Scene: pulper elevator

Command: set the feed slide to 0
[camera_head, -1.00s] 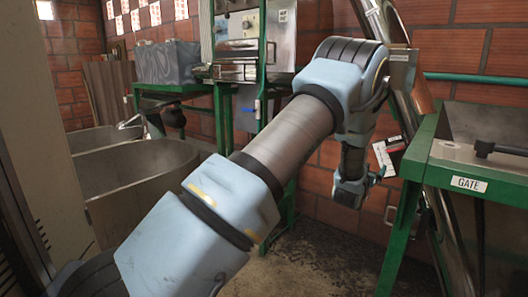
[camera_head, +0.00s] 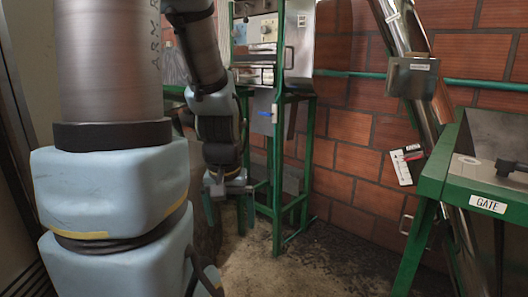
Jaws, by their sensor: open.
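A small white scale plate (camera_head: 402,168) with a red and dark pointer sits low beside the slanted metal elevator tube (camera_head: 402,30). It may be the feed slide's scale, but its marks are too small to read. A thin metal handle (camera_head: 405,224) shows below it. My gripper (camera_head: 228,192) hangs down left of the middle, well to the left of the plate and apart from it. It is open, and I see nothing between its fingers. My arm hides part of the left side.
A green table labelled GATE (camera_head: 487,204) with a dark handle stands at right. A green-framed machine (camera_head: 265,60) with a blue lever stands behind my gripper. A metal box (camera_head: 411,78) is on the tube. The floor (camera_head: 330,262) between frame and table is clear.

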